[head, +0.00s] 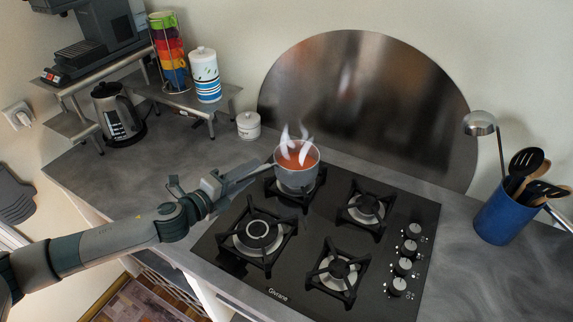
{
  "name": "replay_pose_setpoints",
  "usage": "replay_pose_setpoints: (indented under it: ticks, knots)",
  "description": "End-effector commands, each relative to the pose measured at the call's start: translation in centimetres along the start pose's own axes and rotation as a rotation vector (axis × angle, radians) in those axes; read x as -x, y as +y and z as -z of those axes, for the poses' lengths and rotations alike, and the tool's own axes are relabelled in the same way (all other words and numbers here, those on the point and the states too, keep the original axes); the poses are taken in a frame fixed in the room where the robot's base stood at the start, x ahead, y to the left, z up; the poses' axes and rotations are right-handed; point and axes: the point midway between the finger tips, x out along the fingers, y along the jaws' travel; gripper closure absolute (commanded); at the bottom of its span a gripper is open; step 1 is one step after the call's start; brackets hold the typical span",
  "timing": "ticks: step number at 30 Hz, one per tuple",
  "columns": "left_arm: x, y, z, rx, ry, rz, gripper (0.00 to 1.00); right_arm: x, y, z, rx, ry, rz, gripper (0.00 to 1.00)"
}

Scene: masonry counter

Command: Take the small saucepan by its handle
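The small saucepan (297,177) stands on the back left burner of the black gas hob. It is grey, holds orange-red contents, and pale steam rises from it. Its handle (250,175) points left and down in the head view, toward my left gripper. My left gripper (226,186) is at the outer end of the handle, its fingers overlapping that end in the picture. The fingers are small and partly hidden, so I cannot tell whether they are closed on the handle or just around it. My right gripper is not in view.
The black hob (393,213) has other free burners and knobs on its right. A white lidded jar (248,126) stands behind left of the pan. A kettle (117,115) is farther left. A blue utensil pot (503,218) stands right. A round metal splashback (365,105) stands behind.

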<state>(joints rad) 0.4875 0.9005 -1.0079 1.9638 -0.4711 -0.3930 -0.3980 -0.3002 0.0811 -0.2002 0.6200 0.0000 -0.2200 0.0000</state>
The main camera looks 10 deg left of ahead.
Motion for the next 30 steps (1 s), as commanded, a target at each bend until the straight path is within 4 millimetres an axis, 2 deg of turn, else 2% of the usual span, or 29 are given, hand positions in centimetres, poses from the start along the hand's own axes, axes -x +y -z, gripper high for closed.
replay_pose_setpoints:
  ticks: [14,18,19,30]
  knots:
    - [-0.07,0.09,0.0,0.0,0.0,-0.001,0.61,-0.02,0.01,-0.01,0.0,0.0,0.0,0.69]
    - [-0.06,0.09,0.0,0.0,0.0,-0.001,0.95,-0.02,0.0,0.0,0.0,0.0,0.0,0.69]
    - [-0.06,0.09,0.0,0.0,0.0,-0.001,1.0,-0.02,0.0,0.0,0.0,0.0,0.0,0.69]
    - [-0.05,0.12,0.0,0.0,0.0,-0.001,1.0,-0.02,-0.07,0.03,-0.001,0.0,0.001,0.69]
